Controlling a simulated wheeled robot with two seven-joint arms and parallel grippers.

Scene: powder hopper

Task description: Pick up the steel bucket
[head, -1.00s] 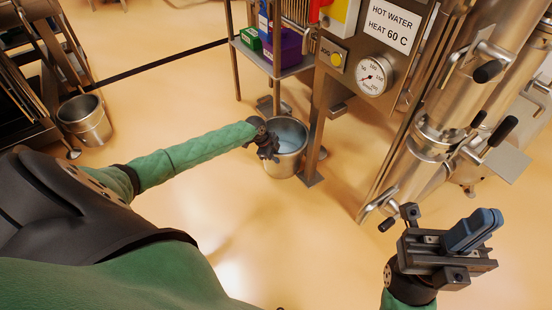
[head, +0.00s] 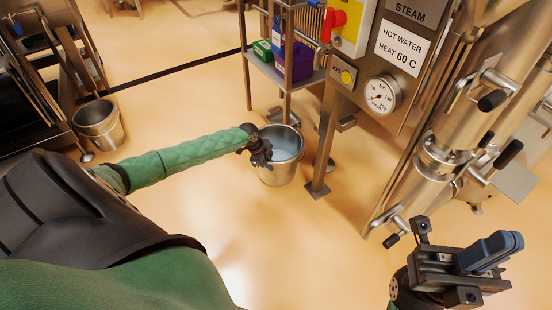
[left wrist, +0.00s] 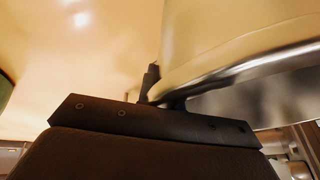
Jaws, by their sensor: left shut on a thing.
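The steel bucket (head: 281,174) is at the middle of the head view, beside the leg of the steel frame. It looks upright, with something pale blue-grey inside. My left gripper (head: 262,153) is shut on the near left part of its rim. In the left wrist view the bucket's shiny rim (left wrist: 255,68) runs into the dark jaws (left wrist: 158,92). I cannot tell whether the bucket's base is clear of the floor. My right gripper (head: 462,264) is at the lower right, away from the bucket, with a blue-grey part (head: 492,250) at its jaws.
A second steel bucket (head: 98,124) stands at the left by dark equipment. A shelf (head: 282,75) with green and purple boxes is behind the held bucket. The frame's leg (head: 324,145) and steel pipework (head: 450,130) are to the right. The floor (head: 300,245) in front is open.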

